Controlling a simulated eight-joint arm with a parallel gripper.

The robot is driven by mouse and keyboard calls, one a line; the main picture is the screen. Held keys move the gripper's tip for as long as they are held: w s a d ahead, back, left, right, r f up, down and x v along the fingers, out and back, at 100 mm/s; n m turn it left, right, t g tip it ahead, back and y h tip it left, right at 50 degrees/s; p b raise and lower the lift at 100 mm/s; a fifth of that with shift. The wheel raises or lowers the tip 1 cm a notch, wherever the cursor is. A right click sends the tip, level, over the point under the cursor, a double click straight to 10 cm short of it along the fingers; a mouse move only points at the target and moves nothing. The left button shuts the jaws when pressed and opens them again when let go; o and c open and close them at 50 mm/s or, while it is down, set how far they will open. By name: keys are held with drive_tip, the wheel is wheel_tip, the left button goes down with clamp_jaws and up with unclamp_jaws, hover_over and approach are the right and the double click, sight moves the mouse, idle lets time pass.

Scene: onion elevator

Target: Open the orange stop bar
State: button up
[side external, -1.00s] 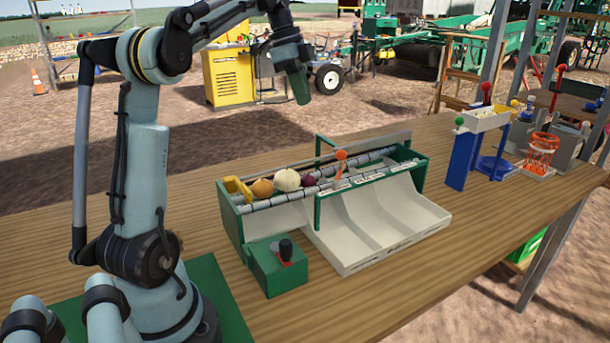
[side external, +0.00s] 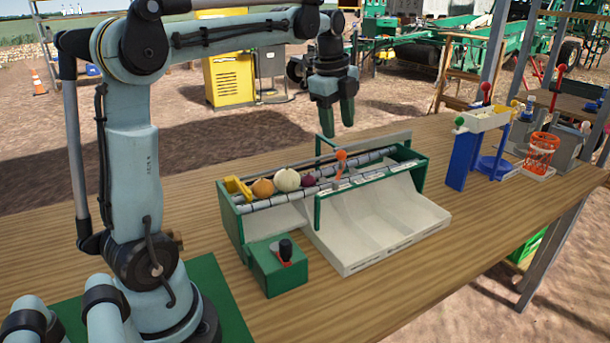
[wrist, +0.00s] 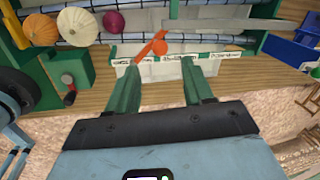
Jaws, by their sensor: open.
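The orange stop bar (side external: 340,165) stands across the roller track of the green onion elevator (side external: 421,170), with a round orange knob at its top. In the wrist view the orange bar (wrist: 152,47) lies slantwise, just beyond the fingertips and near the left one. My gripper (side external: 337,130) points down above the back of the elevator, apart from the bar. Its green fingers are spread and empty, and they also show in the wrist view (wrist: 163,68). A tan onion (side external: 262,187), a white onion (side external: 287,179) and a purple onion (side external: 308,181) rest on the rollers left of the bar.
A green frame (side external: 318,185) arches over the track close to the bar. White sloping bins (side external: 385,225) lie in front. A green box with a black-knobbed lever (side external: 286,250) stands at front left. A blue stand (side external: 463,158) is farther right.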

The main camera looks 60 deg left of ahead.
sight(340, 151)
drive_tip(key=shift+w+a+f, duration=0.1)
drive_tip(key=shift+w+f, duration=0.1)
drive_tip(key=shift+f, duration=0.95)
drive_tip(key=shift+w+f, duration=0.25)
drive_tip(key=shift+f, duration=0.85)
drive_tip(key=shift+w+a+f, duration=0.1)
drive_tip(key=shift+w+f, duration=0.1)
drive_tip(key=shift+f, duration=0.95)
clamp_jaws()
